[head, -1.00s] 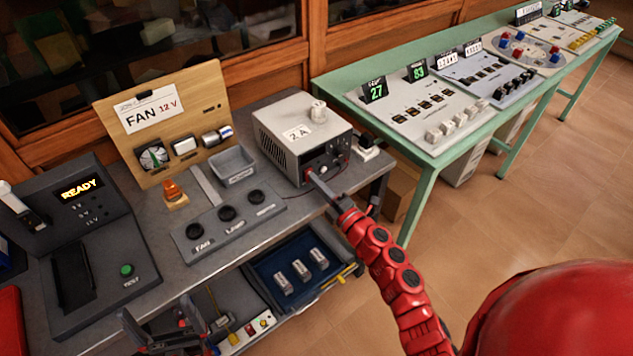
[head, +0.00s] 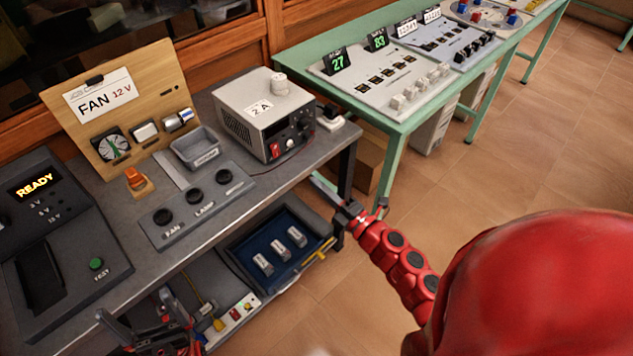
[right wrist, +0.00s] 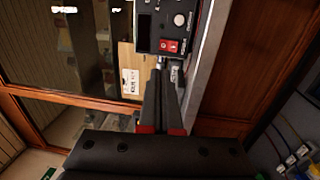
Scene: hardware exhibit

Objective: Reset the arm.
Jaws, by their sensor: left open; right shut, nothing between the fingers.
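My right arm is red, and its gripper (head: 318,182) is shut and empty. It hangs in front of the bench edge, right of and below the grey power supply (head: 238,118) labelled 2 A, apart from it. In the right wrist view the shut fingers (right wrist: 162,68) point toward the supply's front panel with its red switch (right wrist: 170,45); a gap there is hard to judge. My left gripper (head: 136,308) is open and empty at the bottom left of the head view, in front of the bench's lower shelf.
The grey bench (head: 90,205) holds a FAN 12 V board (head: 150,75), a grey bin (head: 196,150), a knob panel (head: 170,230) and a READY tester (head: 60,270). A blue tray (head: 250,240) is below. A green table (head: 385,122) stands right. The floor at right is clear.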

